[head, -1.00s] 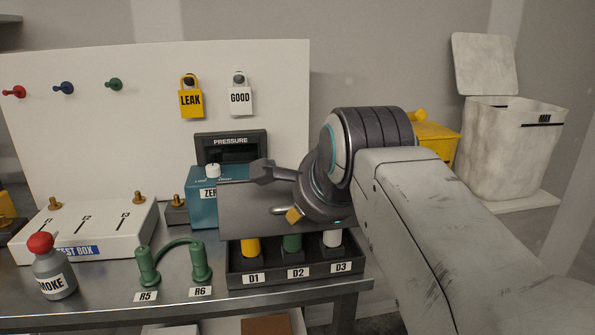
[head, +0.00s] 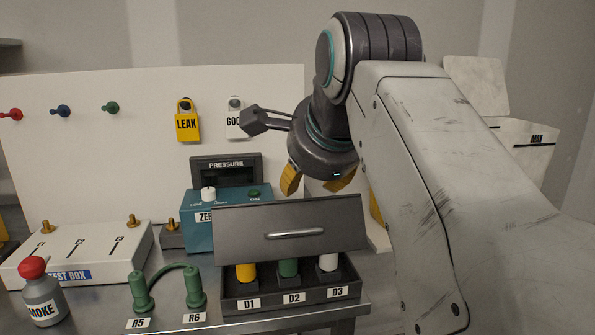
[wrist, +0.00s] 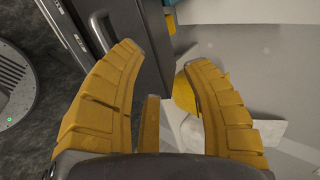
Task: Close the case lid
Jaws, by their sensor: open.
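The dark case (head: 232,307) sits at the front right of the bench, holding yellow, green and white pieces over labels D1, D2 and D3. Its lid (head: 240,222) stands raised and tilted above the pieces, with a pale bar handle (head: 295,234) on the face toward me. My gripper (head: 318,187) is open and empty, its yellow fingers pointing down just above and behind the lid's top edge. Contact with the lid cannot be told. In the wrist view the open fingers (wrist: 165,62) spread beside a dark panel, probably the lid.
A teal box (head: 200,240) and the pressure display (head: 226,168) stand behind the case. Green R5 and R6 pieces (head: 195,290) and a smoke bottle (head: 42,295) are to the left. A white bin (head: 530,160) stands behind my arm.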

